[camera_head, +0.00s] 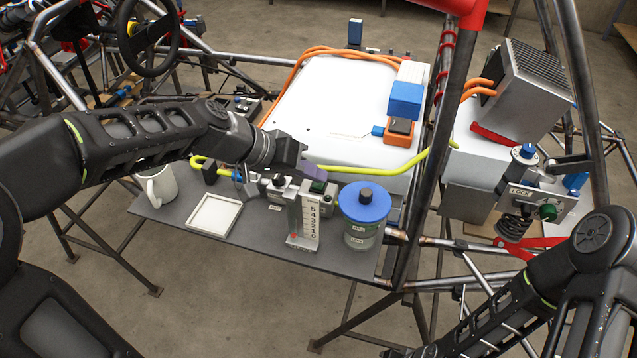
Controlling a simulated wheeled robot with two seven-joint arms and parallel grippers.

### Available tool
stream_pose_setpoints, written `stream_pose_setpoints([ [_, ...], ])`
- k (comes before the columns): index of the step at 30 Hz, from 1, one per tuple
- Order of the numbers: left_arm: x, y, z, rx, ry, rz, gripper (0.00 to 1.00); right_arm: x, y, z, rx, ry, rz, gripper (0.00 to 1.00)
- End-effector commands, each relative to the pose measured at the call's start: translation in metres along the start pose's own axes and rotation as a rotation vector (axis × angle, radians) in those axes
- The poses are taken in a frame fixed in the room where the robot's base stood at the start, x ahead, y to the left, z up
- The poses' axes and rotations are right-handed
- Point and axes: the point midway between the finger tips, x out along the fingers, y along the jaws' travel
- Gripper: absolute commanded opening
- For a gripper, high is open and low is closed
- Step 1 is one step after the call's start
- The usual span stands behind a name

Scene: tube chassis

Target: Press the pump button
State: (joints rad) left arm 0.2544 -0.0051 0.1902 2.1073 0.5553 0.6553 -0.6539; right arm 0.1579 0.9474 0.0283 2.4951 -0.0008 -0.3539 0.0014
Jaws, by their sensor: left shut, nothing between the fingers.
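A small grey pump-like unit with a scale marked 5 to 0 (304,222) stands upright at the front of the grey shelf. A dark green button (318,187) is on its top, and a black knob (279,181) sits on the fitting to its left. I cannot tell from labels which one is the pump button. My left gripper (314,173) is shut and empty, its tips just above the green button. Whether they touch it cannot be told. My right arm is at the lower right, and its gripper is not in view.
A blue-lidded jar (364,229) stands right of the scale. A white square tray (214,215) and a white mug (157,186) are to the left. A yellow hose (385,168) runs behind. Frame tubes rise at the right, beside a LOCK unit (535,203).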

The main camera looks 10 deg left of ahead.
Motion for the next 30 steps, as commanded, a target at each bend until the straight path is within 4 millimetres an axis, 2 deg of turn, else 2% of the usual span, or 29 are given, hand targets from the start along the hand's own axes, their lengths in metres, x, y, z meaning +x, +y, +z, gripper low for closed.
stream_pose_setpoints([
  [30,0.0055,-0.004,0.0043,0.0,-0.001,0.0,0.0,0.0092,0.0036,0.0,0.0,0.0,0.0,0.36],
])
